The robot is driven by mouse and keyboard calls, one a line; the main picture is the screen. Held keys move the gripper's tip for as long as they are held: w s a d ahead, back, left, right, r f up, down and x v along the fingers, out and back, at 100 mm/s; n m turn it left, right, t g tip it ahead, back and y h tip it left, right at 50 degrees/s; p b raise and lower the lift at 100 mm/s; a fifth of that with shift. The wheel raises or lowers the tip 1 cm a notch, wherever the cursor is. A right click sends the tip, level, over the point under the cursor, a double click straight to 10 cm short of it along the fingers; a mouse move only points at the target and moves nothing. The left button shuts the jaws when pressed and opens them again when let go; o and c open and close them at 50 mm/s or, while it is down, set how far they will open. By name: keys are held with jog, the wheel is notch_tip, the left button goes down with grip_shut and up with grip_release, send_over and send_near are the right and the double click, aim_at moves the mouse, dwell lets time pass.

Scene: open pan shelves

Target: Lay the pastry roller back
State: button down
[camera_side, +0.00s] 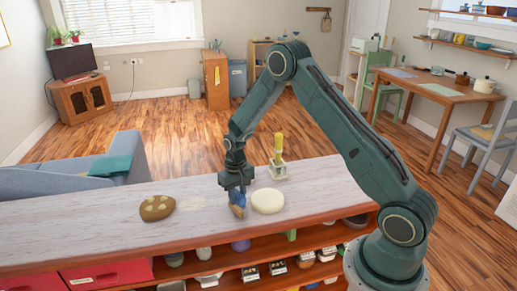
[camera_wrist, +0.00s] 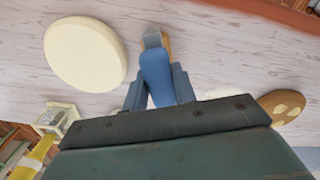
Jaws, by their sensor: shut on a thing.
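My gripper (camera_side: 237,187) points down over the counter (camera_side: 100,215). It is shut on a blue-handled tool with a tan part, which I take for the pastry roller (camera_side: 238,203). In the wrist view the roller (camera_wrist: 157,75) sits between the two fingers (camera_wrist: 160,92). Its lower end is at or close to the counter top; I cannot tell if it touches. A round cream slab (camera_side: 268,201) lies just right of it, and also shows in the wrist view (camera_wrist: 85,53).
A small white holder (camera_side: 279,172) with a yellow-handled tool (camera_side: 278,148) stands behind the slab. A brown spotted round (camera_side: 157,208) and a pale patch (camera_side: 194,203) lie to the left. Shelves with pans and red boxes (camera_side: 108,274) are below. The counter's far left is clear.

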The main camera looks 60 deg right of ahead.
jog(key=c, duration=1.1)
grip_release()
jog(key=shift+o, duration=0.2)
jog(key=shift+r, duration=0.25)
jog(key=shift+r, duration=0.35)
jog(key=shift+r, duration=0.35)
jog(key=shift+r, duration=0.35)
jog(key=shift+r, duration=0.35)
jog(key=shift+r, duration=0.35)
